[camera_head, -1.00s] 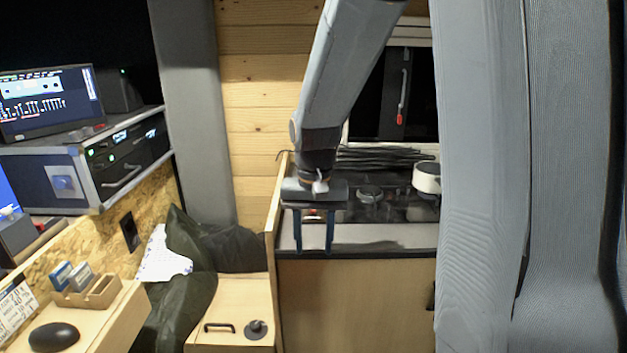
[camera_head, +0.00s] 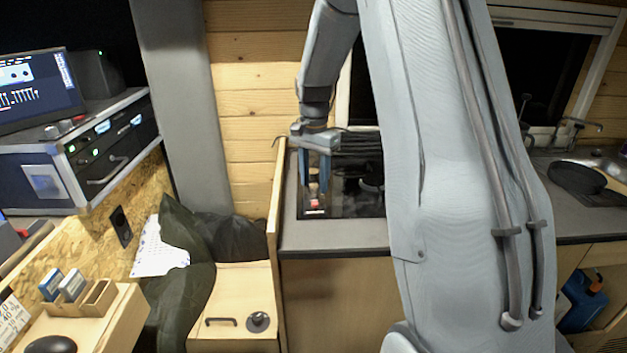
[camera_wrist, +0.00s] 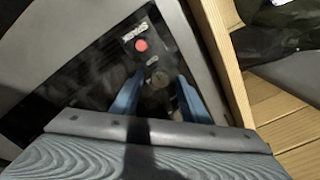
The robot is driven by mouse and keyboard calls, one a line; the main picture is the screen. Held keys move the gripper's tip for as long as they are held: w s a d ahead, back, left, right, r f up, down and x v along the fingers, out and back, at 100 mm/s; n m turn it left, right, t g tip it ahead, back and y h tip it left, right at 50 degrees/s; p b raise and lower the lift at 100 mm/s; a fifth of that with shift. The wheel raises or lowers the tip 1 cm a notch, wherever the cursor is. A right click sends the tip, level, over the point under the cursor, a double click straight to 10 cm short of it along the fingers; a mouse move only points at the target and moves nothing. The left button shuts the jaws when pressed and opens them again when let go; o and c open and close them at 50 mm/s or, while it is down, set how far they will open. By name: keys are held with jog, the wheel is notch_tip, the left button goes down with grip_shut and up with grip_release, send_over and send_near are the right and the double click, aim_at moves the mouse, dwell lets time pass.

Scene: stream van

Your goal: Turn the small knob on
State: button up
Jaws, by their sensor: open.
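A small round grey-brown knob (camera_wrist: 160,79) sits on the black glass hob (camera_wrist: 85,65) in the wrist view, between the tips of my open gripper (camera_wrist: 161,75). In the head view my gripper (camera_head: 314,188) points down over the left end of the hob (camera_head: 345,207), its two blue fingers apart. The knob is hard to make out there. I cannot tell whether the fingers touch it or what position it is turned to. A red round button (camera_wrist: 141,45) and a white-lettered label (camera_wrist: 134,33) lie just beyond it.
A wooden side panel (camera_head: 274,205) stands close to the left of the hob. A dark round burner part (camera_head: 371,183) is to the right. My arm hides much of the counter. A sink area with a black pan (camera_head: 577,177) is at far right.

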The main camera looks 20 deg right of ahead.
jog(key=shift+f, duration=0.6)
grip_shut()
